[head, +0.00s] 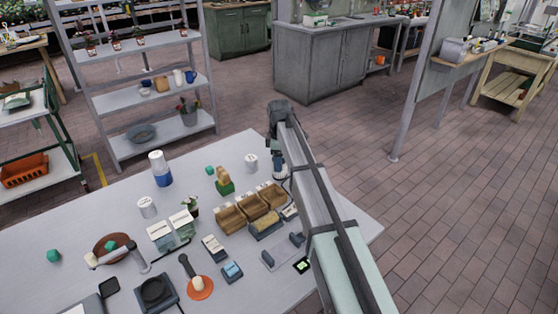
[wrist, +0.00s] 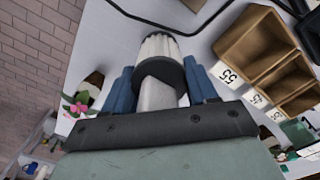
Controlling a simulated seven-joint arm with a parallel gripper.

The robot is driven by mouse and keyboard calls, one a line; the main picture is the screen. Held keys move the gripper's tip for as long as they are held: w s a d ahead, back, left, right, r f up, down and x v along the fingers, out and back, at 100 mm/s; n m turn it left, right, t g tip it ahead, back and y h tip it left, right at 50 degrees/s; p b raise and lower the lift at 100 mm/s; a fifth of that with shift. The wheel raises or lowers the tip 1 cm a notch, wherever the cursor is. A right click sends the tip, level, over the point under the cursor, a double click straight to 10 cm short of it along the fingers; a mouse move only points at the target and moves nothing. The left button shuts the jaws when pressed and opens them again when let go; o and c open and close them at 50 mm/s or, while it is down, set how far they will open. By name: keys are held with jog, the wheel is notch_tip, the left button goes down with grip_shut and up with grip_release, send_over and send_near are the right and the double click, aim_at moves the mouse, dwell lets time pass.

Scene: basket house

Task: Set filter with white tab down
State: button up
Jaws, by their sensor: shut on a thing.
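My gripper (wrist: 161,70) has two blue fingers, shut on the filter in the wrist view. The filter has a ribbed white end (wrist: 160,46) pointing away from me, a dark collar, and a pale tab (wrist: 158,96) between the fingers. In the head view my gripper (head: 277,163) is over the far right part of the table (head: 330,215), beyond the wooden bins. The filter is mostly hidden there by my arm. I cannot tell whether it touches the table.
Labelled wooden bins (head: 250,206) stand close by, also at right in the wrist view (wrist: 262,42). A dark cable (wrist: 190,25) curves past the filter. Bare tabletop shows around it.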

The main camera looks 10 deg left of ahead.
jog(key=shift+f, duration=0.15)
jog(key=o, duration=1.1)
notch_tip(320, 180, up, 12)
jog(key=shift+r, duration=0.2)
